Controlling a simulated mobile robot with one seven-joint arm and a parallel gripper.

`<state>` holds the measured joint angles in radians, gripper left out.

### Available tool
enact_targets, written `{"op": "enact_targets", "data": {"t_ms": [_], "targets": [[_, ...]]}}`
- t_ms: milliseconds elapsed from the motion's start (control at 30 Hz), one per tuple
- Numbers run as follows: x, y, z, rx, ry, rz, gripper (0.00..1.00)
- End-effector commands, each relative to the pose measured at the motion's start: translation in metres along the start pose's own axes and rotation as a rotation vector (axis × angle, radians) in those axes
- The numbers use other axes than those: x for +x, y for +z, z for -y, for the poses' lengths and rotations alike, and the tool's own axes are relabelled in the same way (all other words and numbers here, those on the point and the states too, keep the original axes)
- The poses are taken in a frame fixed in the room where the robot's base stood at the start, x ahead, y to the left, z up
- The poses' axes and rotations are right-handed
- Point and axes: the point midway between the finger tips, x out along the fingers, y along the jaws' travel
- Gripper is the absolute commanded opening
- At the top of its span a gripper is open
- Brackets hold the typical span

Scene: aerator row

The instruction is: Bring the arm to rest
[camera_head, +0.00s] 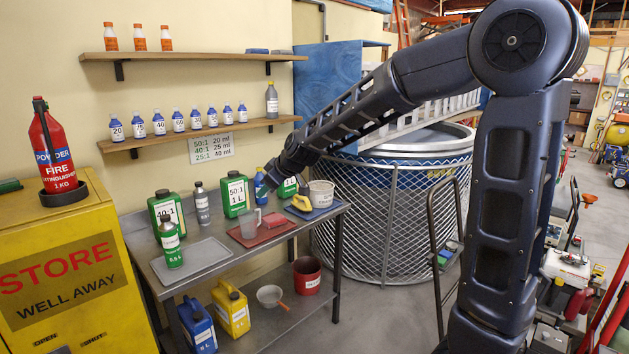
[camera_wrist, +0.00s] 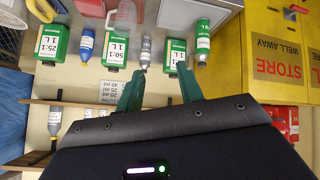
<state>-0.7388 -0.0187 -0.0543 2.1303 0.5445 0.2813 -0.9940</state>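My arm reaches in from the right in the head view and slopes down to the left. My gripper (camera_head: 273,178) hangs above the back of the grey workbench (camera_head: 204,265), near the green 50:1 bottle (camera_head: 234,196) and a blue bottle (camera_head: 261,185). In the wrist view, which is upside down, my gripper's two green fingers (camera_wrist: 160,88) stand apart with nothing held between them. The grey bottle (camera_wrist: 146,50) and the green 40:1 bottle (camera_wrist: 175,57) show beyond them, apart from the fingers.
A shelf (camera_head: 200,133) with small numbered bottles runs along the wall behind. A yellow cabinet (camera_head: 60,270) with a fire extinguisher (camera_head: 54,150) stands at the left. A jug (camera_head: 249,224), a red mat (camera_head: 262,233) and a grey tray (camera_head: 192,260) are on the bench. A caged tank (camera_head: 395,215) stands right.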

Motion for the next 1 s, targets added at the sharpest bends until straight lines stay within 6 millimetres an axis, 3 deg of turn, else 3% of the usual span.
{"op": "enact_targets", "data": {"t_ms": [33, 200, 467, 667, 1000], "targets": [[-0.021, 0.014, -0.013, 0.042, 0.011, 0.012, 0.37], [-0.08, 0.062, -0.036, 0.182, 0.037, 0.069, 0.37], [-0.166, 0.142, -0.05, 0.408, 0.105, 0.171, 0.37], [-0.226, 0.206, -0.043, 0.59, 0.183, 0.256, 0.37], [-0.307, 0.305, -0.002, 0.911, 0.361, 0.399, 0.37]]}}
